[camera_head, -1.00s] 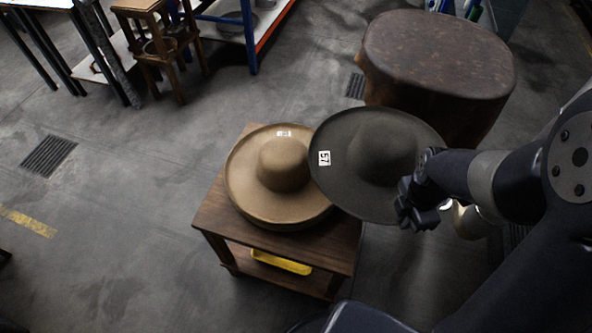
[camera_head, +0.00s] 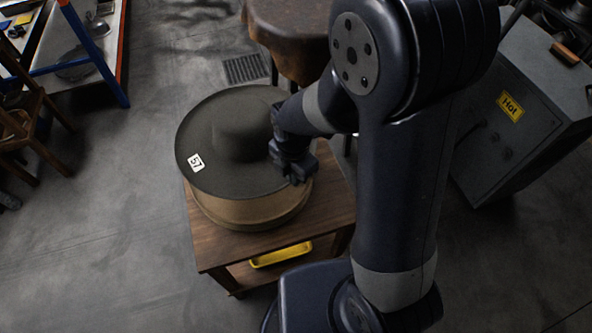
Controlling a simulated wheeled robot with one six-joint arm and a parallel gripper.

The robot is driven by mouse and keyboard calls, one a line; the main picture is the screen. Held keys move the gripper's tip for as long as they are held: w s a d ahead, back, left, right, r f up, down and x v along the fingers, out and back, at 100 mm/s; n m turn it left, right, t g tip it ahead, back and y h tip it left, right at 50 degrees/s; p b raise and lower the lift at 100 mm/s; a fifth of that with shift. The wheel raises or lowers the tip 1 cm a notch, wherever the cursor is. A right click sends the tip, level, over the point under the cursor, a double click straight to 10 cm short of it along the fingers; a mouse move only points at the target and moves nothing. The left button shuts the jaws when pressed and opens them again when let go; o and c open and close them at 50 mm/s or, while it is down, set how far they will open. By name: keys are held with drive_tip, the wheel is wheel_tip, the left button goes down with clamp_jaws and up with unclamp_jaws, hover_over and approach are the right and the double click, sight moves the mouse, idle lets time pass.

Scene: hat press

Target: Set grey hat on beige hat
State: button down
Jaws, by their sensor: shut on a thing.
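The grey hat (camera_head: 215,165), dark and wide-brimmed with a white "57" tag, is over the beige hat (camera_head: 250,212) in the head view. It covers the beige hat's crown and most of its brim; only the near side of the beige hat shows below. I cannot tell whether the two hats touch. My gripper (camera_head: 291,165) is shut on the right edge of the grey hat's brim. The beige hat rests on a small wooden table (camera_head: 230,250).
A yellow tray (camera_head: 280,255) is on the table's lower shelf. A grey cabinet marked "Hot" (camera_head: 515,120) stands at the right. Wooden chair parts (camera_head: 30,125) are at the left. The floor at the lower left is clear.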

drive_tip(key=shift+s+a+f+b, duration=0.1)
drive_tip(key=shift+a+f+b, duration=0.1)
drive_tip(key=shift+f+b, duration=0.6)
wheel_tip(320, 180, down, 10)
drive_tip(key=b, duration=0.7)
drive_tip(key=shift+r, duration=0.1)
drive_tip(key=c, duration=1.5)
unclamp_jaws()
wheel_tip(320, 180, up, 11)
drive_tip(key=shift+f+p, duration=0.1)
drive_tip(key=shift+p, duration=0.5)
drive_tip(key=shift+f, duration=0.1)
